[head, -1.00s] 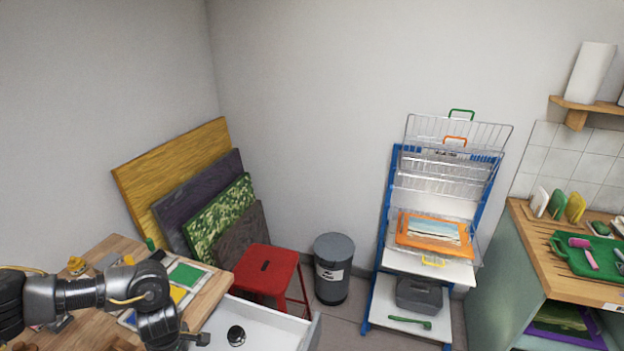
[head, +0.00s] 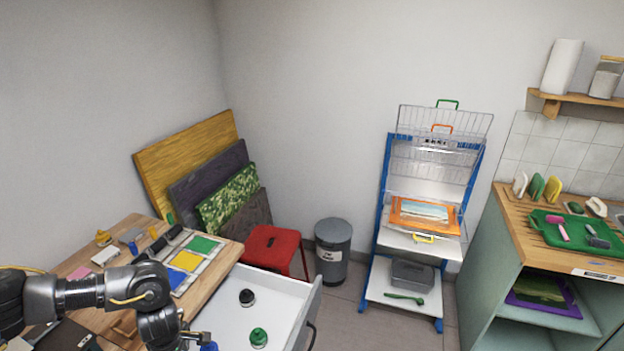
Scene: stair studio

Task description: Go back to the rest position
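My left arm comes in from the left over the wooden worktable (head: 222,262). My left gripper (head: 196,338) is at the bottom edge of the head view, over the near-left side of the open white drawer (head: 284,291). It is cut off and small, so I cannot tell whether it is open or shut. A small blue thing (head: 209,346) shows right beside it; I cannot tell whether they touch. My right gripper is not in view.
The drawer holds a black-topped pot (head: 247,297) and a green-topped pot (head: 259,337). A red stool (head: 272,247), grey bin (head: 333,251) and blue drying rack (head: 388,207) stand behind. A green cabinet (head: 495,254) is at right. Some floor (head: 345,305) is clear.

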